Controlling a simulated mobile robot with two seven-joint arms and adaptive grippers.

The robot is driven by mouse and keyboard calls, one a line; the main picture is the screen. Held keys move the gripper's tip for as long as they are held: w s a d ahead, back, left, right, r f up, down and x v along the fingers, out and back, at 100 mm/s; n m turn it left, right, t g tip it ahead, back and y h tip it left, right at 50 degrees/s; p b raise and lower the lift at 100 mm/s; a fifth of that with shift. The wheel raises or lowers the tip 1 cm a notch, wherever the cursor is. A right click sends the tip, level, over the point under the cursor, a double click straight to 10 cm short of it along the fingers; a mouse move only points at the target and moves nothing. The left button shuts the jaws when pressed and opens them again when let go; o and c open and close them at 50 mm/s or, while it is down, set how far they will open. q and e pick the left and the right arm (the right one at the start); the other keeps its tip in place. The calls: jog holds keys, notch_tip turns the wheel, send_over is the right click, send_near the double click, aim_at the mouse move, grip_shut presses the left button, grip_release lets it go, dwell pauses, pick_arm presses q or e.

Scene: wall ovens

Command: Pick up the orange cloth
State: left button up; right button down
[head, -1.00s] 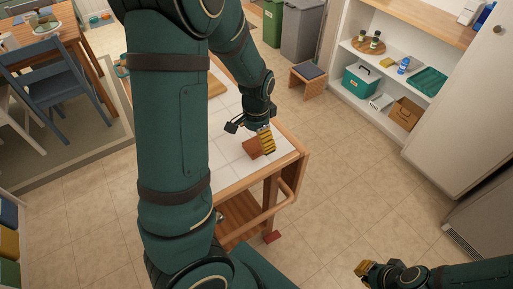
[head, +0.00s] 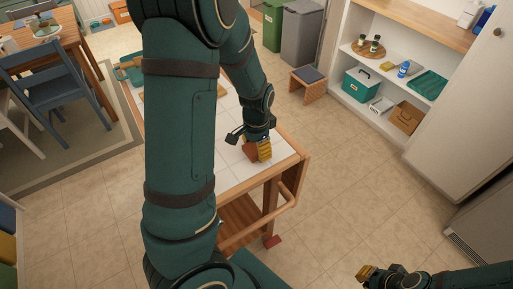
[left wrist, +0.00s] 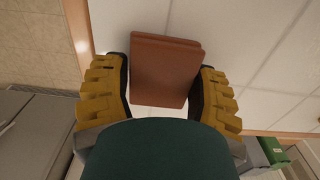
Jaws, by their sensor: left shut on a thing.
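The orange cloth (head: 250,153) is a folded, brownish-orange square at the near right part of the white-tiled cart top (head: 233,176). My left gripper (head: 262,151) reaches down over it and partly hides it. In the left wrist view the cloth (left wrist: 163,72) sits between the two yellow-padded fingers, and my left gripper (left wrist: 164,92) is shut on it. I cannot tell whether the cloth is clear of the tiles. My right gripper (head: 367,271) is at the bottom right over the floor, away from the cart; its opening is not clear.
The cart has a wooden rim and a handle bar (head: 262,222) at its near side. A low stool (head: 308,84) and grey bin (head: 300,35) stand beyond. Open shelves (head: 385,85) are at the right. The floor between cart and shelves is free.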

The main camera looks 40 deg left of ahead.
pick_arm(q)
notch_tip(320, 180, up, 9)
jog(key=p, duration=0.3)
jog(key=shift+r, duration=0.5)
